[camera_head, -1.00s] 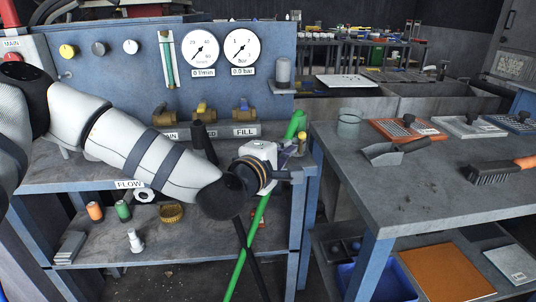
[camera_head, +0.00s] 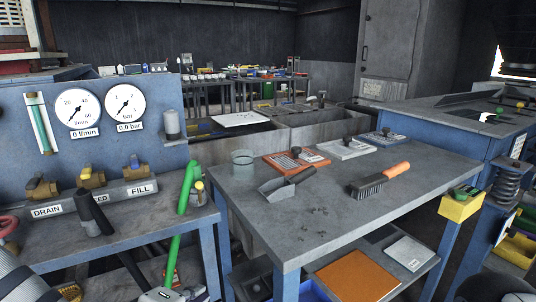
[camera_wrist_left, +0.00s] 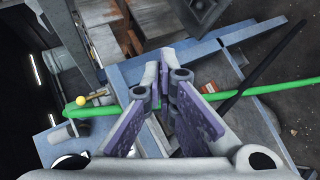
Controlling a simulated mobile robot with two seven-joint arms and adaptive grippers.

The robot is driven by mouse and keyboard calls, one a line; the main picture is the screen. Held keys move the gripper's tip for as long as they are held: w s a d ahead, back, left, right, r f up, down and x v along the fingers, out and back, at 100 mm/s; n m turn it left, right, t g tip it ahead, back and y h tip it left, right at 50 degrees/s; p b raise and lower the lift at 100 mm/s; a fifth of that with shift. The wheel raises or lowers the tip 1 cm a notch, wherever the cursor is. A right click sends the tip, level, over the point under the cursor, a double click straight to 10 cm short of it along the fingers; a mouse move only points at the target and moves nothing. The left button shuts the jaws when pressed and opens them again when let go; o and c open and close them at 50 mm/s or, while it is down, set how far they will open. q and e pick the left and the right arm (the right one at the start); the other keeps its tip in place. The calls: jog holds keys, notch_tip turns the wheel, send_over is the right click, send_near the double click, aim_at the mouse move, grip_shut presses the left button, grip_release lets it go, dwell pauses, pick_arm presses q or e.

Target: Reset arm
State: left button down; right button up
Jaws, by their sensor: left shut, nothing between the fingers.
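My left gripper (camera_wrist_left: 160,82) shows in the left wrist view with its two purple-padded fingers drawn together at the tips and nothing between them. Beyond the fingers run a green hose (camera_wrist_left: 255,90) and a black hose (camera_wrist_left: 258,76), apart from the fingers as far as I can tell. In the head view, part of my left arm and wrist shows at the bottom left edge, cut off by the frame. The green hose (camera_head: 184,190) also stands there, above the wrist. My right gripper is not in view.
A grey table (camera_head: 330,215) holds a scoop (camera_head: 285,184), an orange-handled brush (camera_head: 378,181), a clear cup (camera_head: 242,163) and several trays. At left stands a blue panel (camera_head: 158,100) with two gauges, valves and a DRAIN label. Floor between the benches looks narrow.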

pick_arm(q)
jog(key=s+d+f+m+g+p, duration=0.15)
jog(key=s+f+m+g, duration=0.4)
jog(key=s+f, duration=0.7)
jog(key=s+a+f+m+g, duration=0.1)
jog(key=s+a+m+g, duration=0.1)
jog(key=s, duration=0.7)
jog(key=s+a+f+m+g+y+p, duration=0.1)
jog(key=s+a+m+g, duration=0.2)
jog(key=s, duration=0.6)
jog(key=s+a+f+m+g+y, duration=0.1)
jog(key=s+a+m+g, duration=0.1)
jog(key=s, duration=0.7)
jog(key=shift+s+a+f+m+g, duration=0.25)
jog(key=shift+m+g, duration=0.2)
jog(key=shift+g, duration=0.5)
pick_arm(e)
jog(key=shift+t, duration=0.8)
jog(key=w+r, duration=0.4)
pick_arm(q)
jog(key=shift+w, duration=0.1)
